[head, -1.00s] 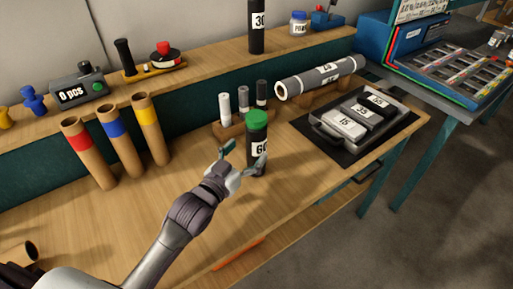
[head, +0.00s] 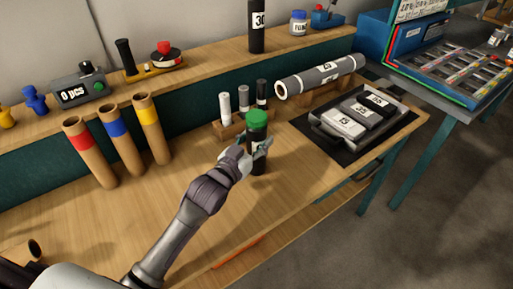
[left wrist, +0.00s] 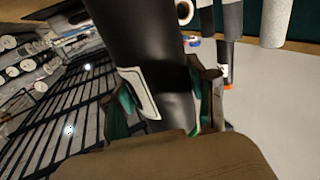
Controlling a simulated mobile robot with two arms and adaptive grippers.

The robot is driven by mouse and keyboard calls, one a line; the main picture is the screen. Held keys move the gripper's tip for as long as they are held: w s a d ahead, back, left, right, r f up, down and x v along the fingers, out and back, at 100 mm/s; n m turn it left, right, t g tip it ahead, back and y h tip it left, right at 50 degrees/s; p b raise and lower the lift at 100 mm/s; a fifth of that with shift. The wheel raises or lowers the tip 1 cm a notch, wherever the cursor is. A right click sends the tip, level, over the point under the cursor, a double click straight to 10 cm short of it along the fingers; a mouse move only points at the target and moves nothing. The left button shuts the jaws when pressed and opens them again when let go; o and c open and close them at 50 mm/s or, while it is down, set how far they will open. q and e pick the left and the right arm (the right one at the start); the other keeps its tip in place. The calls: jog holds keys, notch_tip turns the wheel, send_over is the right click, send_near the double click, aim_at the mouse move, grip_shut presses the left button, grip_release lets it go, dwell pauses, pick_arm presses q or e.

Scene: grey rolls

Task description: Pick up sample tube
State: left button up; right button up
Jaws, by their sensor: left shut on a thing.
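The sample tube (head: 257,124) is a black cylinder with a green cap and a white label. It stands upright on the wooden workbench, in front of a small rack of rolls. My left gripper (head: 256,148) is around its middle, with the fingers shut on it and partly covering the label. In the left wrist view the tube (left wrist: 135,45) is large and dark between the two green-padded fingers (left wrist: 160,108). My right gripper does not show clearly in any view.
A wooden rack (head: 230,130) with small rolls is just behind the tube. A long grey roll (head: 320,77) and a tray (head: 318,128) of labelled blocks are to the right. Cardboard tubes (head: 120,139) stand at left. The bench front (head: 200,235) is clear.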

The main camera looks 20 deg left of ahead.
pick_arm(q)
jog(key=shift+c, duration=0.9)
jog(key=shift+r, duration=0.15)
